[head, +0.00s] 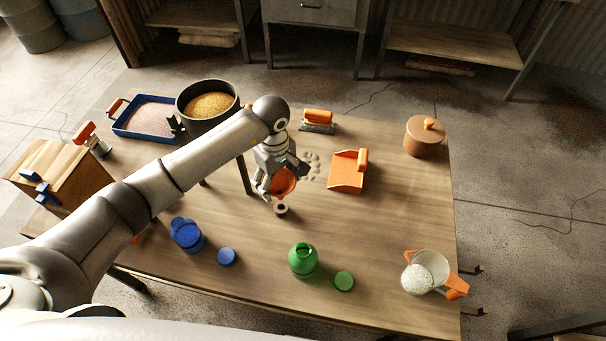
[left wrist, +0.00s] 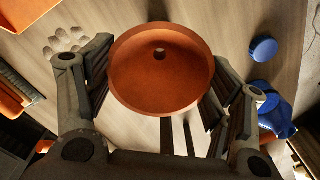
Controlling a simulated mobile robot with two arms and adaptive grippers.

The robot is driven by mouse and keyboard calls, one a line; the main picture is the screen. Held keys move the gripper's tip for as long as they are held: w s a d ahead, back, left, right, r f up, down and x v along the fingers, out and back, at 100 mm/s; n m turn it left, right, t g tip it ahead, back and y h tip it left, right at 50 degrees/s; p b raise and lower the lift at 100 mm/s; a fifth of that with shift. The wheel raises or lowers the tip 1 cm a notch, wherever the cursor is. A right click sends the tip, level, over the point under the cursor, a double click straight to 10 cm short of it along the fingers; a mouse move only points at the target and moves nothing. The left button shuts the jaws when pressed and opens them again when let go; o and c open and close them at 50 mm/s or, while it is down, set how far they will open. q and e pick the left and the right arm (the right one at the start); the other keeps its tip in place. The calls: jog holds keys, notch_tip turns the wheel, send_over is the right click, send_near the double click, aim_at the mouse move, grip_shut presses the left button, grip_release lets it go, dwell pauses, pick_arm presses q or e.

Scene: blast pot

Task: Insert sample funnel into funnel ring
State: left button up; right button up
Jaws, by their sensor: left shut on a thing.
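My left gripper (head: 270,183) is shut on the orange sample funnel (head: 284,181), above the middle of the table. In the left wrist view the funnel (left wrist: 160,88) shows its wide bowl and central hole, between the two fingers (left wrist: 160,100). A small pale round piece with a dark opening (head: 281,210) shows just below the funnel in the head view; it may be the funnel ring. I cannot tell whether the funnel touches it. The funnel's spout is hidden. My right gripper is not in view.
A black pot of grain (head: 222,119) stands on legs behind my left arm. A green bottle (head: 302,262), blue container (head: 186,236), orange scoop (head: 347,173), brown lidded pot (head: 424,139) and clear jug (head: 421,273) stand around.

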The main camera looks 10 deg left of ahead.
aim_at(279, 190)
pick_arm(q)
jog(key=shift+f, duration=0.1)
jog(key=shift+w, duration=0.1)
jog(key=shift+a, duration=0.3)
jog(key=shift+d+f+b, duration=0.1)
jog(key=shift+f+b, duration=0.05)
jog(key=shift+b, duration=0.2)
jog(key=shift+f+b, duration=0.25)
jog(key=shift+b, duration=0.1)
notch_tip(279, 190, down, 2)
jog(key=shift+f+b, duration=0.25)
jog(key=shift+b, duration=0.95)
jog(key=shift+f+b, duration=0.55)
jog(key=shift+b, duration=0.05)
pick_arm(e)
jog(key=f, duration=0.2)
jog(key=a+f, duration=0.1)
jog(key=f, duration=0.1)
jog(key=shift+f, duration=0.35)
pick_arm(q)
jog(key=shift+r, duration=0.1)
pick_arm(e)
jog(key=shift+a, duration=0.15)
